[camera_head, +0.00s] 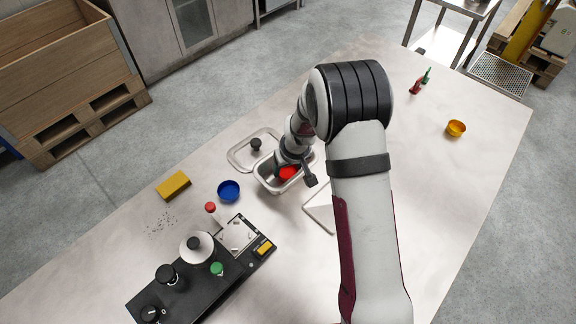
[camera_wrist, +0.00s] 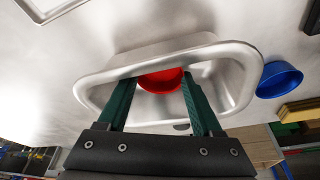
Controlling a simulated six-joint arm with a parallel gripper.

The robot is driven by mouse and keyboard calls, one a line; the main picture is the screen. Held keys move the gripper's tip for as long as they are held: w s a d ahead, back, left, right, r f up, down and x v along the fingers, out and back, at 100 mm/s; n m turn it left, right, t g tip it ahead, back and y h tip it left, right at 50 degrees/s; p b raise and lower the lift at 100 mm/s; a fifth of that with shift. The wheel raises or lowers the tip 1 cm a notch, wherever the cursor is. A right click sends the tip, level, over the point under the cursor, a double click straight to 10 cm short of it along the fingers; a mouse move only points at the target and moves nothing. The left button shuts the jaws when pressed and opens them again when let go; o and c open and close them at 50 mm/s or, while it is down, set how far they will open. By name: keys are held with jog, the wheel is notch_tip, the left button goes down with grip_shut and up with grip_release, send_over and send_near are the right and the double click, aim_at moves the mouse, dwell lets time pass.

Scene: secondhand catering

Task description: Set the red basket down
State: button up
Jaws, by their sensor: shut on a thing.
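The red basket, which looks like a small round bowl, shows in the head view (camera_head: 288,174) and the wrist view (camera_wrist: 162,80). It is inside, or just over the opening of, a metal pan (camera_head: 264,184); I cannot tell whether it touches the bottom. The pan's rim also shows in the wrist view (camera_wrist: 245,62). My gripper (camera_wrist: 158,82) reaches over the pan's rim, its two green fingers on opposite sides of the red basket, shut on it. In the head view, my wrist hides part of the pan and basket.
A lid with a black knob (camera_head: 256,144) lies behind the pan. A blue bowl (camera_head: 228,191) and yellow block (camera_head: 173,186) are to its left. An orange bowl (camera_head: 456,129) stands far right.

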jog(key=o, duration=1.2)
jog(key=v, duration=1.2)
jog(key=shift+s+r, duration=0.1)
jog(key=shift+r, duration=0.05)
jog(key=s+d+r+m+g, duration=0.1)
jog(key=s+r+m, duration=0.2)
jog(key=s, duration=0.7)
jog(key=s+d+r+m+g, duration=0.1)
jog(key=s+r+m, duration=0.1)
jog(key=s, duration=0.8)
jog(key=s+d+r+m+g, duration=0.1)
jog(key=s+r+m, duration=0.2)
jog(key=s, duration=0.7)
jog(key=shift+r+m+y, duration=0.3)
jog(key=shift+r+m, duration=0.05)
jog(key=shift+m, duration=0.35)
